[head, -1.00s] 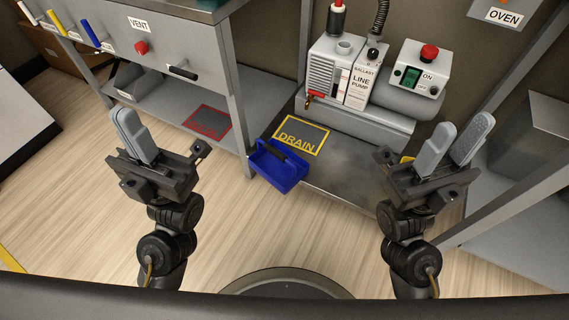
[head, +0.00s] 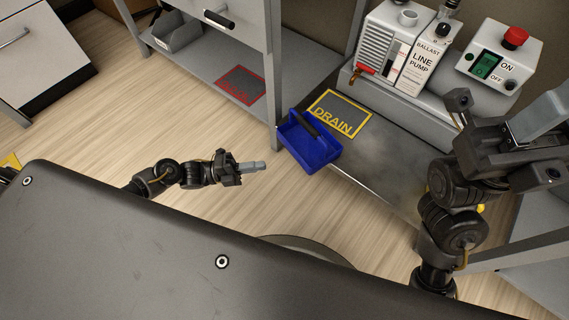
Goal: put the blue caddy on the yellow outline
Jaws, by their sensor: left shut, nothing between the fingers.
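The blue caddy (head: 314,153) with its dark handle sits at the front left edge of the low grey shelf, close to the metal post. It lies in front of and left of the yellow outline (head: 352,132) marked DRAIN and hides a little of its near left side. My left gripper (head: 254,166) is shut and empty, left of the caddy and apart from it, with its fingers pointing right. My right gripper (head: 540,116) is at the right edge, far from the caddy; one pale finger shows and the rest is cut off, so its opening is unclear.
The line pump (head: 427,65) and a switch box (head: 497,68) stand behind the yellow outline. A red outline (head: 243,85) lies on the shelf left of the post (head: 273,70). The shelf right of the caddy is bare.

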